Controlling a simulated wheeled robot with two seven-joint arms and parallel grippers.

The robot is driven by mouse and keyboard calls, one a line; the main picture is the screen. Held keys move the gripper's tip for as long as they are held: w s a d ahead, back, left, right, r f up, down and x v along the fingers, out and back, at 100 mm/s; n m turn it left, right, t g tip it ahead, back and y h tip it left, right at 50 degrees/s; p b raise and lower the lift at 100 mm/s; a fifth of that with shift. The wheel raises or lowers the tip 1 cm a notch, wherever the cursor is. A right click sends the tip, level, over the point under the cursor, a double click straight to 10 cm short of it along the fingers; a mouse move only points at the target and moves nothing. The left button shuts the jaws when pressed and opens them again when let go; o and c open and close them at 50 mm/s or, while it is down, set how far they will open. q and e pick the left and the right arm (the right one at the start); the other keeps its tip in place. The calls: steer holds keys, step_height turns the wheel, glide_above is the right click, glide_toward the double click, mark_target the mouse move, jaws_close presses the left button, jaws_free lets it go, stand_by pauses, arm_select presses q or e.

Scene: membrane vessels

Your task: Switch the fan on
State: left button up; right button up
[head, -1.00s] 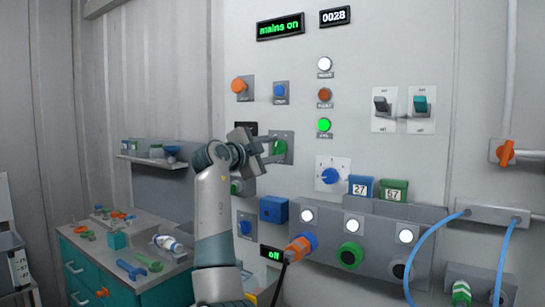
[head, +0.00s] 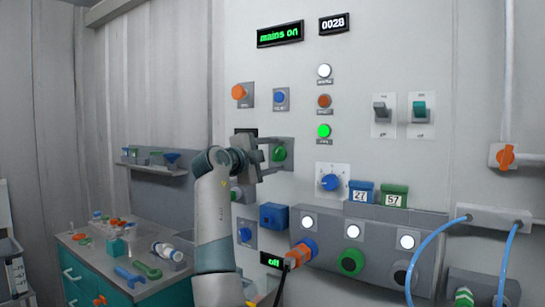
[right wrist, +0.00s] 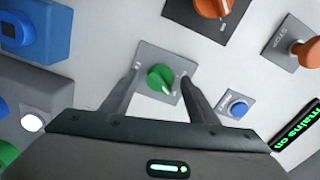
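A green rotary knob (head: 279,153) sits on a grey square plate on the wall panel. It also shows in the right wrist view (right wrist: 160,79), its pale pointer mark turned toward the lower right. My right gripper (head: 277,154) is open in front of this knob, one finger on each side. In the right wrist view its fingers (right wrist: 161,80) are spread wide, with visible gaps to the knob. Labels near the controls are too small to read, so I cannot tell which one is marked for the fan. My left gripper is not in view.
A small display (head: 272,261) reads "off"; another (head: 280,34) reads "mains on". Two toggle switches (head: 401,110) are on the right. A cluttered workbench (head: 140,290) stands at lower left.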

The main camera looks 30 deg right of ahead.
stand_by(0.3)
steer(key=shift+s+a, duration=0.15)
steer(key=shift+a, duration=0.35)
arm_select(q)
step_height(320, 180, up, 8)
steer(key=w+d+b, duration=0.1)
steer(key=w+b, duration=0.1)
steer(key=b, duration=0.1)
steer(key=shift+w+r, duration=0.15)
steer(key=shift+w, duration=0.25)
arm_select(e)
steer(key=v, duration=1.6)
steer(key=shift+s, duration=0.15)
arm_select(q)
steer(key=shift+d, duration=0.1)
arm_select(e)
steer(key=shift+a, duration=0.15)
steer(key=shift+f, duration=0.1)
